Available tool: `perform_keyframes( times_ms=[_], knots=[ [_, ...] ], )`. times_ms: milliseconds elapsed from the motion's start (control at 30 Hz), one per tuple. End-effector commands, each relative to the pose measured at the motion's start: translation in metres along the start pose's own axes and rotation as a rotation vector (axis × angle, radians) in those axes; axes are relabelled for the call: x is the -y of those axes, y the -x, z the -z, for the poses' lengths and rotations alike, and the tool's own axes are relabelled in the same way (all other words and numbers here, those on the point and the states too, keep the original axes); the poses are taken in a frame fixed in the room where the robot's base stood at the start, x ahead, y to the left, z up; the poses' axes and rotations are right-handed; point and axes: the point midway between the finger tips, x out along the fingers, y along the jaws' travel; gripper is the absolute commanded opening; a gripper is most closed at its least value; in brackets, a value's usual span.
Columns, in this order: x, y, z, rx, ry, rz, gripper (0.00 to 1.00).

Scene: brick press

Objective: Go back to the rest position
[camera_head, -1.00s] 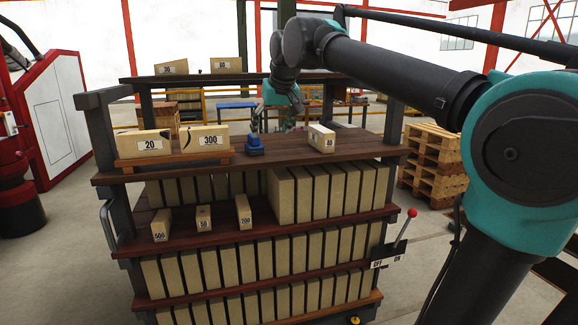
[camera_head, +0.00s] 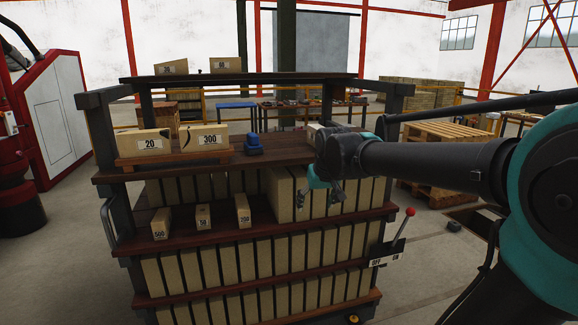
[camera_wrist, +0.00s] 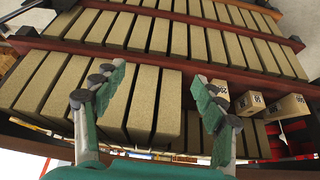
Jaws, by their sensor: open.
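My gripper (camera_head: 318,200) is in front of the right part of the wooden rack, close to the upright tan bricks (camera_head: 284,192) on its middle shelf. In the wrist view my gripper (camera_wrist: 158,100) has its fingers spread wide, with green pads and nothing held between them. Rows of tan bricks (camera_wrist: 65,92) lie beyond the fingers. My wrist hides most of a small block (camera_head: 313,131) on the upper shelf. The rest position itself is not marked in view.
Blocks marked 20 (camera_head: 144,143) and 300 (camera_head: 203,137) sit on a wooden tray, beside a blue object (camera_head: 253,146). A lever (camera_head: 403,232) with a red knob stands at the rack's right. Pallets (camera_head: 440,150) are behind right; a red machine (camera_head: 50,110) is left.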

Motion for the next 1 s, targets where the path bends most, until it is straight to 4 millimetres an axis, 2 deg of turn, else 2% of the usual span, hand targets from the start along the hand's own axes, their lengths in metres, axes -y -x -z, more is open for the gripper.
perform_keyframes(
  times_ms=[33, 100, 300, 400, 500, 600, 667, 1000],
  knots=[
    [-0.014, -0.017, -0.029, 0.011, -0.025, -0.013, 0.71],
    [-0.029, -0.036, -0.069, 0.027, -0.056, -0.027, 0.71],
    [-0.059, -0.079, -0.186, 0.07, -0.138, -0.062, 0.71],
    [-0.064, -0.09, -0.232, 0.087, -0.168, -0.074, 0.71],
    [-0.066, -0.096, -0.264, 0.098, -0.188, -0.081, 0.71],
    [-0.067, -0.099, -0.28, 0.104, -0.199, -0.085, 0.71],
    [-0.067, -0.099, -0.284, 0.106, -0.201, -0.086, 0.71],
    [-0.067, -0.099, -0.283, 0.105, -0.201, -0.085, 0.71]
  ],
)
